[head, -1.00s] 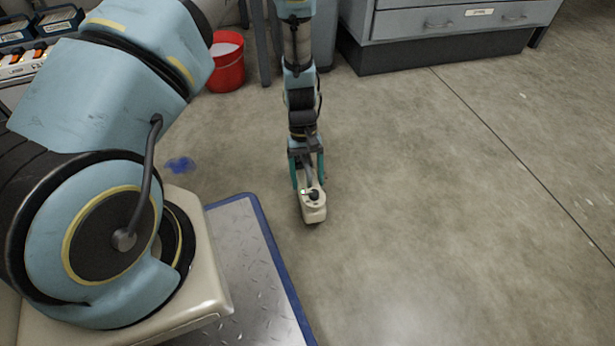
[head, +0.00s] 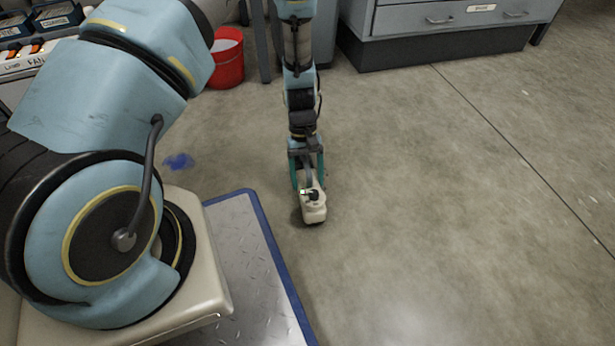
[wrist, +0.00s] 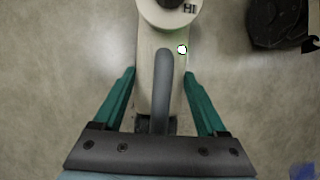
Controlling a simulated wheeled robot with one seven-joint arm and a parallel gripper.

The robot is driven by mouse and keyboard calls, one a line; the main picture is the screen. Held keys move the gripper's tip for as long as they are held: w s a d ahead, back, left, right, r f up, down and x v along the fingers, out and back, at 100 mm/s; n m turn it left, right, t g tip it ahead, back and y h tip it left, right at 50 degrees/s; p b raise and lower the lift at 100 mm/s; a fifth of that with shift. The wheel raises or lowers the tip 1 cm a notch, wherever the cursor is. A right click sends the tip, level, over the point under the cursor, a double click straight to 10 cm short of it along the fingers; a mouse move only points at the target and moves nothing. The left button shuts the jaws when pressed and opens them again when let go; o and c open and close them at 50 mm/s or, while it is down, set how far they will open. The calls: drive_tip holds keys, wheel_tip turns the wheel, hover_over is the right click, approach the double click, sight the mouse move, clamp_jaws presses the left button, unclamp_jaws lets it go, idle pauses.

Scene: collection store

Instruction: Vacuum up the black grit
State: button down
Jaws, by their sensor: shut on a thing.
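My gripper (head: 308,180) points down near the floor in the middle of the head view. Its teal fingers are shut on a cream handheld vacuum (head: 314,212). In the wrist view my gripper (wrist: 159,82) has a finger on each side of the vacuum's body (wrist: 147,45), which has a grey handle and a round part marked "HI". A small white-green light shows on its side. The vacuum is low over the bare concrete; I cannot tell whether it touches. I make out no black grit in either view.
A blue patch (head: 178,161) lies on the floor left of the vacuum. A red bucket (head: 226,62) stands behind it. A blue-edged metal plate (head: 250,265) is at the front. Grey drawers (head: 440,22) stand at the back. Open floor (head: 450,200) lies to the right.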

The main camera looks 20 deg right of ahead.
sight(320, 209)
drive_tip(key=shift+f+b, duration=0.35)
drive_tip(key=shift+f, duration=0.55)
drive_tip(key=shift+s, duration=0.1)
drive_tip(key=shift+s+a+r+p, duration=0.1)
drive_tip(key=shift+s+p, duration=0.4)
drive_tip(key=shift+s, duration=0.25)
drive_tip(key=shift+s+a+r+p, duration=0.1)
drive_tip(key=shift+s+p, duration=0.35)
drive_tip(key=shift+s, duration=0.3)
drive_tip(key=shift+s+a+f+p, duration=0.15)
drive_tip(key=shift+s+p, duration=0.35)
drive_tip(key=shift+s, duration=0.8)
drive_tip(key=shift+s+a+p, duration=0.2)
drive_tip(key=shift+s+p, duration=0.25)
drive_tip(key=shift+s, duration=0.9)
drive_tip(key=shift+s+a+f+p, duration=0.15)
drive_tip(key=shift+s+p, duration=0.35)
drive_tip(key=shift+s, duration=0.8)
